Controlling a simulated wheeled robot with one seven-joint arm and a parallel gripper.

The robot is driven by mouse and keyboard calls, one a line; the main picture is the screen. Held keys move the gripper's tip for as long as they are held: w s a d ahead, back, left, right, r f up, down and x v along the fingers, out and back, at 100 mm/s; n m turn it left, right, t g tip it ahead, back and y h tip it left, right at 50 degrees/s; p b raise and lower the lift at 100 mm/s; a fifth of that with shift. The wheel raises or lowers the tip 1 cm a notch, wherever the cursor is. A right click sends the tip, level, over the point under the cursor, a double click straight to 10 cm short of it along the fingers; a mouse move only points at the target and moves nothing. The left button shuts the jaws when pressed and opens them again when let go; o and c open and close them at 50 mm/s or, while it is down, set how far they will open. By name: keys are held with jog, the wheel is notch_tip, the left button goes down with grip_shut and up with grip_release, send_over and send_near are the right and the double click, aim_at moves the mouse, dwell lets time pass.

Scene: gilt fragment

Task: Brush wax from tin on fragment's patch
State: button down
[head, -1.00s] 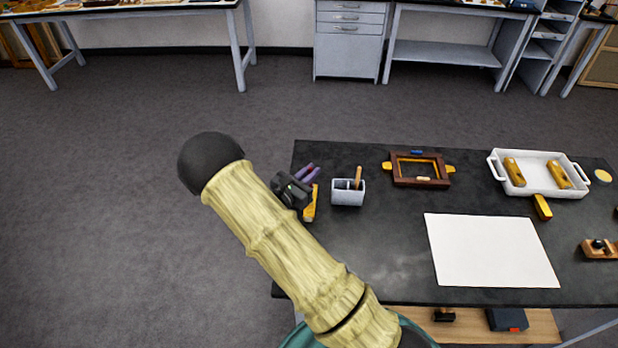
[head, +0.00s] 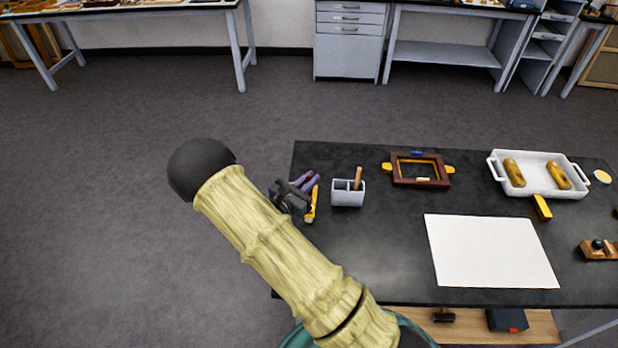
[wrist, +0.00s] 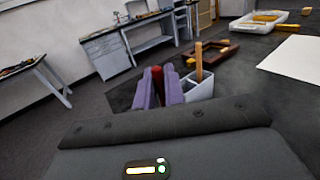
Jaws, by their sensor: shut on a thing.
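My gripper (head: 306,181) is over the left end of the dark table, just left of the grey cup (head: 347,196). In the wrist view its purple fingers (wrist: 158,75) are shut on a dark red thing (wrist: 157,84), mostly hidden; I cannot tell if it is a brush. A wooden handle (head: 357,178) stands in the cup. A small round container with a yellow top (head: 602,177), perhaps the wax tin, is at the right edge. Gilded pieces (head: 514,172) lie in a white tray (head: 541,190). I cannot make out a patch.
A brown frame (head: 419,183) with yellow side tabs lies behind the white sheet (head: 490,250). A yellow-ended tool (head: 542,207) lies by the tray, and a wooden block tool (head: 600,249) is at the right. The dark table (head: 370,250) is bare left of the sheet.

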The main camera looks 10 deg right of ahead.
jog(key=w, duration=0.1)
jog(key=w+d, duration=0.1)
jog(key=shift+w, duration=0.35)
dwell(0.4)
jog(key=shift+s+a, duration=0.25)
jog(key=shift+s, duration=0.45)
jog(key=shift+s+a, duration=0.25)
jog(key=shift+s, duration=0.4)
jog(key=shift+r+p, duration=2.2)
jog(key=shift+r, duration=0.75)
